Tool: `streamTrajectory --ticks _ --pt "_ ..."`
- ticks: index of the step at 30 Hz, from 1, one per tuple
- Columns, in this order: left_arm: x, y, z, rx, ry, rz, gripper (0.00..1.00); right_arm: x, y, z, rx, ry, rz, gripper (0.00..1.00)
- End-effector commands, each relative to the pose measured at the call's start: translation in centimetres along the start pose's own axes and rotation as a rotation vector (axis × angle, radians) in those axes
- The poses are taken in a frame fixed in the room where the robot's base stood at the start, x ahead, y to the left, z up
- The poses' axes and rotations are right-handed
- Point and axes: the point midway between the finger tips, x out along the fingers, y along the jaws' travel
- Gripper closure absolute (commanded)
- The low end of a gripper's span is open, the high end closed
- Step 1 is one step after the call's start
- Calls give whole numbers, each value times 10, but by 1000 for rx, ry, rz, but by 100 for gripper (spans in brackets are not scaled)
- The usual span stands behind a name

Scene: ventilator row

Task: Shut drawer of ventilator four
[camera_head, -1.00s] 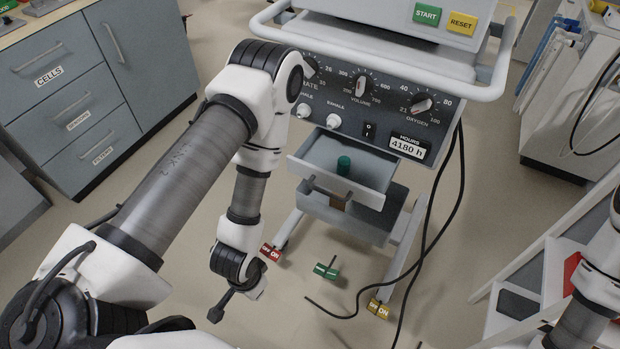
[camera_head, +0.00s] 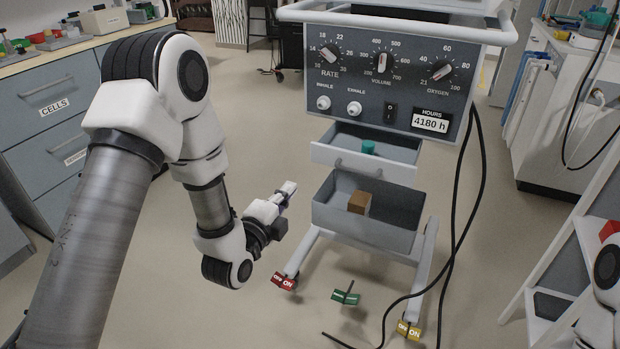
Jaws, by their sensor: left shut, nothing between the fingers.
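The ventilator (camera_head: 388,75) has a dark front panel with rate, volume and oxygen knobs and a label reading 4180 h. No ventilator number shows. Its shallow grey drawer (camera_head: 385,170) is pulled out below the panel, with a handle on its front and a green cylinder (camera_head: 368,147) inside. My left gripper (camera_head: 288,190) is shut and empty. It appears left of the drawer and a little lower, pointing up and right, apart from it. Part of my right arm shows at the lower right edge; its gripper is out of view.
An open grey bin (camera_head: 360,228) under the drawer holds a brown block (camera_head: 359,202). A black cable (camera_head: 455,240) hangs at the right. Labelled cabinets (camera_head: 50,100) stand left.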

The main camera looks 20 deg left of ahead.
Motion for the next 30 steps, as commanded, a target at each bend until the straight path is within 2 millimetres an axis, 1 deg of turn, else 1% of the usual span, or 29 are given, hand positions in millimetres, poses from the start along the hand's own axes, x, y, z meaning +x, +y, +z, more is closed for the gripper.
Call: streamTrajectory --ticks 2,5,15,18,21,24,30 --pt "8 -2 0 1 1 -2 100 -2 0 0 0 0 0 60" --pt "24 -2 -1 1 2 -2 100 -1 0 0 0 0 0 60" --pt "98 -1 0 0 1 0 100 8 0 0 0 -1 0 60" --pt "116 0 0 -1 0 1 100 11 0 0 0 -1 0 60" --pt "129 0 -1 -1 1 3 100 12 0 0 0 -1 0 60" --pt "135 0 -1 -1 1 4 100 13 0 0 0 -1 0 60" --pt "136 0 0 -1 0 5 100 12 0 0 0 -1 0 60"
